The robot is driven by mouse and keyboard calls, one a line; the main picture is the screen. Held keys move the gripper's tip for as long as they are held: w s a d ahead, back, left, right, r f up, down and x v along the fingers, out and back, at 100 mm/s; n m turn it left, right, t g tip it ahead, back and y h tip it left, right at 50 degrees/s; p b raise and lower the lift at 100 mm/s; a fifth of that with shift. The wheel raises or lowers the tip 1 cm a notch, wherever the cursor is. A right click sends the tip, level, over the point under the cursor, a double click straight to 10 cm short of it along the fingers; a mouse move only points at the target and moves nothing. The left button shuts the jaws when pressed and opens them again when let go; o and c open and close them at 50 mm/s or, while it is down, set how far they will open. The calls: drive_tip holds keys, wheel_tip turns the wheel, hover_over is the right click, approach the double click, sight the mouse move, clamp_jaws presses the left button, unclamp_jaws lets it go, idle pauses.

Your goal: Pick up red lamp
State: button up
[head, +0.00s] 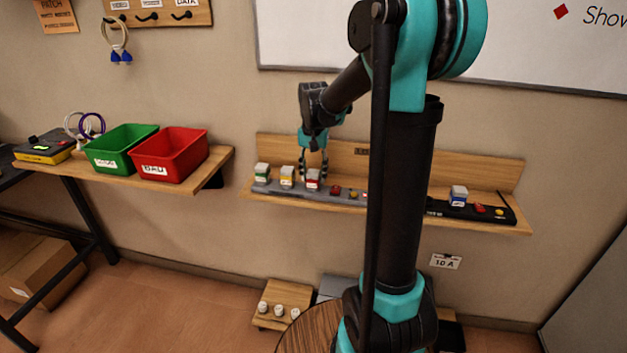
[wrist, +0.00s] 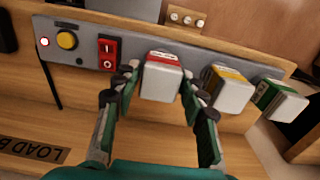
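The red lamp (head: 313,179) is a white cube with a red band, seated on a grey panel on the wall shelf. It also shows in the wrist view (wrist: 162,80), upper middle. My gripper (head: 314,168) reaches down over it from above. In the wrist view my gripper (wrist: 161,86) has its fingers apart, one on each side of the red lamp. Narrow gaps seem to show between fingertips and lamp; contact is hard to tell.
The yellow lamp (wrist: 230,90) stands close beside my right finger, with the green lamp (wrist: 278,100) beyond it. A red rocker switch (wrist: 108,52) sits close to my left finger. A blue lamp (head: 458,195) stands on a black panel at right.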

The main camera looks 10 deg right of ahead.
sight(313, 172)
drive_tip(key=c, duration=0.7)
drive_tip(key=shift+r, duration=0.15)
wheel_tip(313, 172, up, 20)
drive_tip(key=shift+f, duration=0.15)
